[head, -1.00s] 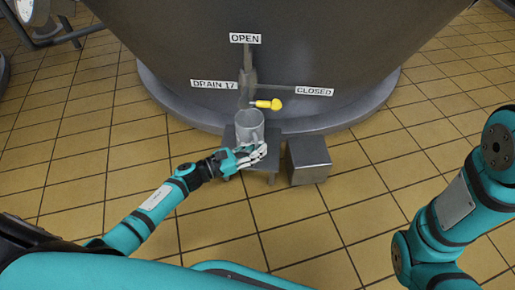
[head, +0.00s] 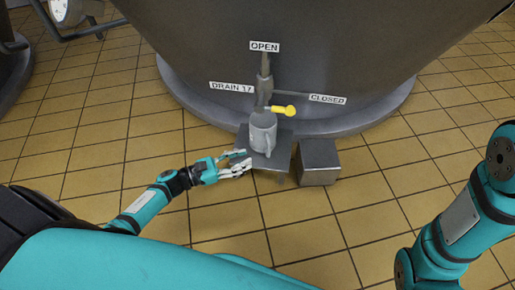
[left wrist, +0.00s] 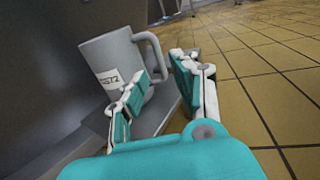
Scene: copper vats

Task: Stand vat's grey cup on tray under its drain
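The grey cup (head: 261,136) stands upright on the dark grey tray (head: 284,150), below the drain (head: 265,88) of the vat (head: 350,50). In the left wrist view the cup (left wrist: 112,62) has a white label with partly readable digits, and its handle faces the right. My left gripper (head: 247,161) is open and empty, at the tray's front left edge, in front of the cup. In the left wrist view its fingers (left wrist: 160,72) are spread, with the cup beyond them to the left. My right gripper is outside both views; only my right arm shows.
A yellow valve handle (head: 285,111) sticks out beside the drain, by the CLOSED sign (head: 327,99). A grey metal box (head: 318,163) stands right of the tray. Tiled floor (head: 390,190) in front is clear.

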